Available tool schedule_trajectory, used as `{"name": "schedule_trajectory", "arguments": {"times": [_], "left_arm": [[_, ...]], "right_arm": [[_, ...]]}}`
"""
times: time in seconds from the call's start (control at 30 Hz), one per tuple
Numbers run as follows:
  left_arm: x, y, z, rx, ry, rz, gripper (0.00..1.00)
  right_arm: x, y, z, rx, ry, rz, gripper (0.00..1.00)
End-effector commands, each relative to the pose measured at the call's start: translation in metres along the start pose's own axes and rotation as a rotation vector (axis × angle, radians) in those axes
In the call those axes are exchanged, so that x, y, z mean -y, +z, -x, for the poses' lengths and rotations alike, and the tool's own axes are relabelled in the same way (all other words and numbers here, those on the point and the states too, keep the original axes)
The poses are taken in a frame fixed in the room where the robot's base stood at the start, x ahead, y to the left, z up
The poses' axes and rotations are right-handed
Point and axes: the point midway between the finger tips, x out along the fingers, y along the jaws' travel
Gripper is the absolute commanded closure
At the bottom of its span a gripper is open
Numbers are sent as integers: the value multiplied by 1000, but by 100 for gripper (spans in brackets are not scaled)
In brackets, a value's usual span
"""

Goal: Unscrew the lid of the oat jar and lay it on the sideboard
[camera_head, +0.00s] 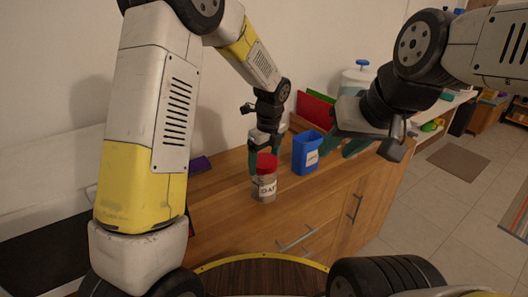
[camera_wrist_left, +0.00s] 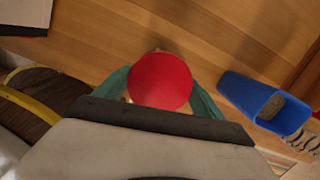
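The oat jar (camera_head: 267,190) stands upright on the wooden sideboard (camera_head: 225,205), with a red lid (camera_head: 267,163) on top and a label on its front. The red lid also shows from above in the left wrist view (camera_wrist_left: 160,81). My left gripper (camera_head: 265,158) points down at the jar, its green fingers on both sides of the lid. The lid partly covers the fingers in the wrist view, so I cannot tell whether they touch it or the jar. My right gripper (camera_head: 343,149) is open and empty, right of the blue container.
A blue container (camera_head: 305,153) stands right of the jar; it also shows in the wrist view (camera_wrist_left: 263,104). A red board (camera_head: 312,109) stands behind it. A purple object (camera_head: 200,165) lies at the left. The sideboard top is bare in front of the jar.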

Motion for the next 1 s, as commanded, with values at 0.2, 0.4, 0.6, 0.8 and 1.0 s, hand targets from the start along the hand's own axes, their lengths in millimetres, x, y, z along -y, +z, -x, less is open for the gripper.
{"name": "schedule_trajectory", "arguments": {"times": [0.2,0.4,0.6,0.8,1.0], "left_arm": [[0,0,0,0,-1,0,57],[1,0,0,0,8,76,64],[1,0,1,1,48,409,64],[0,1,1,1,86,717,64],[1,0,2,0,95,800,64]], "right_arm": [[0,0,0,0,0,0,64],[0,0,0,0,0,0,64],[0,0,0,0,0,0,64],[0,0,0,0,0,0,64],[0,0,0,0,0,0,64]]}}
